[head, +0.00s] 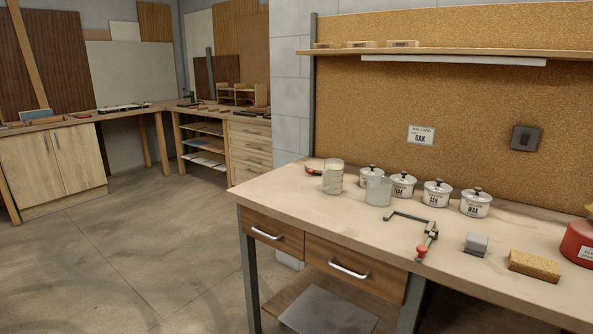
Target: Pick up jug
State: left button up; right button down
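Two clear, jug-like vessels stand upright near the back left of the workbench (290,197). The taller one (333,177) is see-through with pale contents. The shorter one (379,191) is a cloudy, translucent vessel to its right, in front of the white lidded pots. I cannot tell for certain which is the jug; no handle shows clearly on either. Neither of my grippers is in view.
White labelled pots (437,194) stand in a row behind the vessels. A clamp (429,235), a grey block (476,244), a cork-coloured block (534,265) and a red tin (580,243) lie to the right. The bench's front left is clear, with open floor beyond.

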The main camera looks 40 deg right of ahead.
aim_at(332, 174)
jog(key=i, duration=3)
jog(key=z, duration=2.5)
